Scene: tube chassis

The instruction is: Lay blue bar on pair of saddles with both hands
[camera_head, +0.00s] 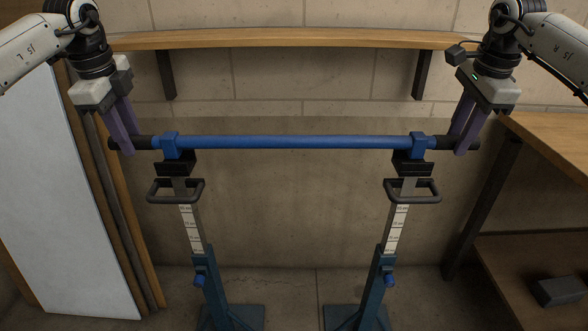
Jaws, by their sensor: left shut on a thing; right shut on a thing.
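The blue bar (290,142) lies level across the middle of the head view, with black ends. My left gripper (122,143) is shut on its left black end. My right gripper (464,143) is shut on its right black end. Two stands with scales carry dark saddles: the left saddle (175,167) and the right saddle (409,167). The bar's blue collars are directly above the saddles in the picture. I cannot tell whether the bar touches them. The saddle tops are partly hidden by the collars.
A wooden shelf (290,40) on brackets runs along the back wall. A pale panel (60,200) leans at the left. A wooden bench (555,140) stands at the right, with a dark block (558,291) on its lower shelf. The floor between the stands is clear.

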